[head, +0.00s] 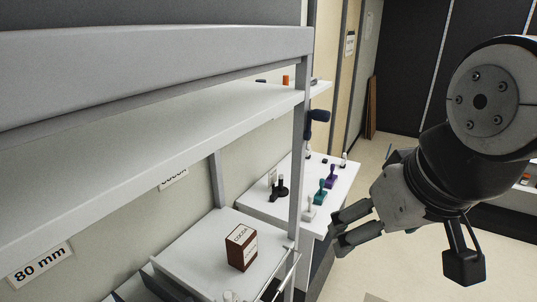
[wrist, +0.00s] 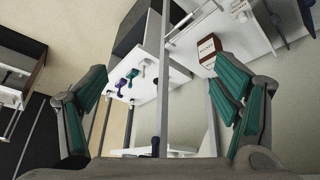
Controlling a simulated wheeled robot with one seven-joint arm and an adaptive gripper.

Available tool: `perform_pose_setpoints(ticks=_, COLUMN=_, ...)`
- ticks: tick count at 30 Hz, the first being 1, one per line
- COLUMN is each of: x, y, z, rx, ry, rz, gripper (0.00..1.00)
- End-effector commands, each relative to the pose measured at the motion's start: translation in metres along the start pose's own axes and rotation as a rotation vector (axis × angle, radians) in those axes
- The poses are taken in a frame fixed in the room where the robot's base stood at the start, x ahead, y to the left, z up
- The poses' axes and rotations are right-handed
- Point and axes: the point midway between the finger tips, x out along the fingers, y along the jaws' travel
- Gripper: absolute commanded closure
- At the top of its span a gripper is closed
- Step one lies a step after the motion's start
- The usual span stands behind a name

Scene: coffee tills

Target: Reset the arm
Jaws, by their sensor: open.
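My gripper (head: 347,226) hangs at the right in the head view, in the air in front of the white side table and clear of the shelf post. Its fingers are spread and nothing is between them. In the wrist view, my gripper (wrist: 160,105) shows teal-padded fingers wide apart at the left and right. The arm above it is bent, with a large round joint at the upper right of the head view.
A shelf rack (head: 150,105) fills the left. A brown-and-white cocoa box (head: 241,247) stands on its lower shelf; it also shows in the wrist view (wrist: 208,50). A side table (head: 262,204) holds teal and purple handled tools. Open floor (head: 375,255) lies right.

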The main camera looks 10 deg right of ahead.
Motion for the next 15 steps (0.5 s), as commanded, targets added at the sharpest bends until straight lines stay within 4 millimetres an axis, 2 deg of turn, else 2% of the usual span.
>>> perform_pose_setpoints(ticks=5, x=-0.0078, y=0.0015, z=0.0151, rx=0.049, ry=0.015, rz=-0.023, gripper=0.18)
perform_pose_setpoints(ticks=15, x=-0.0052, y=0.0015, z=0.0146, rx=0.052, ry=0.015, rz=-0.024, gripper=0.18)
